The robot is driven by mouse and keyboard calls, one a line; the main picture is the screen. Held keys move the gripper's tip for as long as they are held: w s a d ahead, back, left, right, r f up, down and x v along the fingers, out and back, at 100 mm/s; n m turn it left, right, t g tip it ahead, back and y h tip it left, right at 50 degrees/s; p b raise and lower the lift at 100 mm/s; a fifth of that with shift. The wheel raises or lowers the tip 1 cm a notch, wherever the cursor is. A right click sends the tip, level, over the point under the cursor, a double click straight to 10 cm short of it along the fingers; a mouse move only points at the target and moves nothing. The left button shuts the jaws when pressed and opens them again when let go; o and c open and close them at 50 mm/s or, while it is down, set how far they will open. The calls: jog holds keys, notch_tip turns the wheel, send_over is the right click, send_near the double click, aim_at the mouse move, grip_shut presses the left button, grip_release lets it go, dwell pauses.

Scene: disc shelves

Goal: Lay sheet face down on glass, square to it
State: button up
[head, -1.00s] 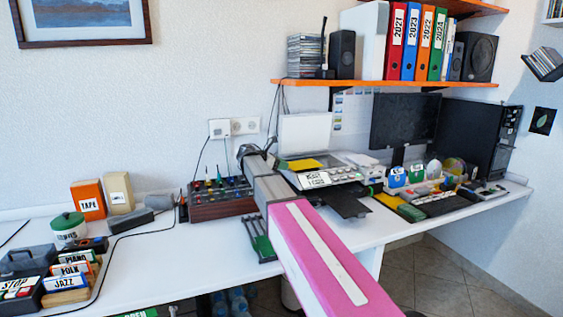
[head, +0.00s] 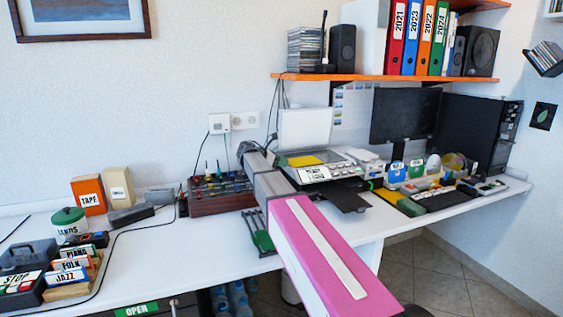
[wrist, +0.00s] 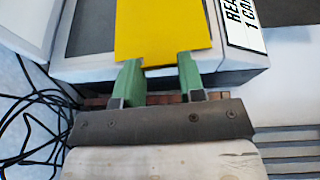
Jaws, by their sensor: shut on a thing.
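The yellow sheet (head: 304,160) is held flat over the copier (head: 322,174); it also shows in the wrist view (wrist: 163,30). My gripper (wrist: 157,68) is shut on the sheet's near edge with its two green fingers. The dark glass (wrist: 92,28) shows to the left of the sheet, inside the copier's pale frame. The sheet covers part of the glass, and I cannot tell whether it touches it. The copier lid (head: 305,127) stands raised behind. The sheet's far end is cut off in the wrist view.
A rack with knobs (head: 222,195) stands left of the copier, by my arm. Black cables (wrist: 35,115) hang at the left in the wrist view. A monitor (head: 404,115) and a keyboard (head: 445,198) are to the right. An orange shelf (head: 385,78) hangs above.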

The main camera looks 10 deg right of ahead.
jog(key=shift+f, duration=0.1)
jog(key=o, duration=1)
jog(key=shift+c, duration=0.2)
